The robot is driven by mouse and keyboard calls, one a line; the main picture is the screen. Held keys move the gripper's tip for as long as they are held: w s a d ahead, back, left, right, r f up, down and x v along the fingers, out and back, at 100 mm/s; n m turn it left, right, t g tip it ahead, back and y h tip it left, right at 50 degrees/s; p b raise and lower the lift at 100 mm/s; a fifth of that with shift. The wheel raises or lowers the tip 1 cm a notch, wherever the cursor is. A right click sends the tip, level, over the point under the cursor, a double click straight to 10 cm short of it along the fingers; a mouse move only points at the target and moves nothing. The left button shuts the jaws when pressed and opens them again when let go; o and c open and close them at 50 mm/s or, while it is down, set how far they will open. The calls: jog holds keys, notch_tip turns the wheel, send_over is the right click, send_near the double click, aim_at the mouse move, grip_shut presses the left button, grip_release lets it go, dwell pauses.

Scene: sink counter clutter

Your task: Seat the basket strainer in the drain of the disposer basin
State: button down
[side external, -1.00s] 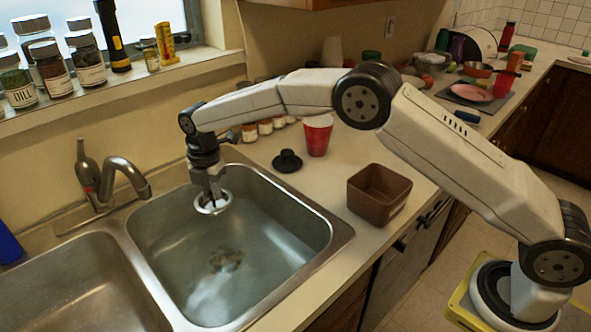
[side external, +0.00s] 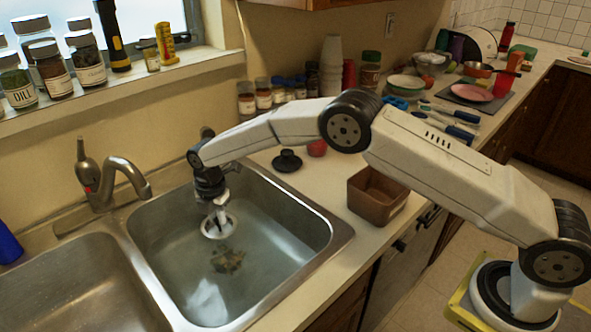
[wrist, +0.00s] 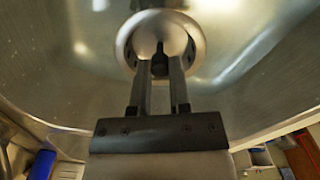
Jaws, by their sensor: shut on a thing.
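My gripper (side external: 217,208) is shut on the basket strainer (side external: 220,232), a round, pale metal piece with a bright rim. It hangs inside the right basin (side external: 300,235), above its floor and apart from it. In the wrist view my gripper (wrist: 160,75) has its two fingers on the strainer's dark centre post, and the strainer's round rim (wrist: 125,42) surrounds it. In the side view a dark, brownish patch (side external: 228,260) at the drain area lies below and slightly right of the strainer. The drain's edge is unclear there, and I cannot make out the drain in the wrist view.
The faucet (side external: 118,178) stands behind the left basin (side external: 75,285). A black stopper (side external: 287,160), a partly hidden red cup (side external: 317,148) and a brown box (side external: 365,205) sit on the counter. Jars (side external: 262,95) stand along the wall.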

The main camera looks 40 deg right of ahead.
jog(key=shift+f, duration=5.75)
jog(key=shift+f, duration=1.5)
jog(key=shift+c, duration=2.4)
grip_release()
notch_tip(320, 180, up, 8)
jog(key=shift+f, duration=0.1)
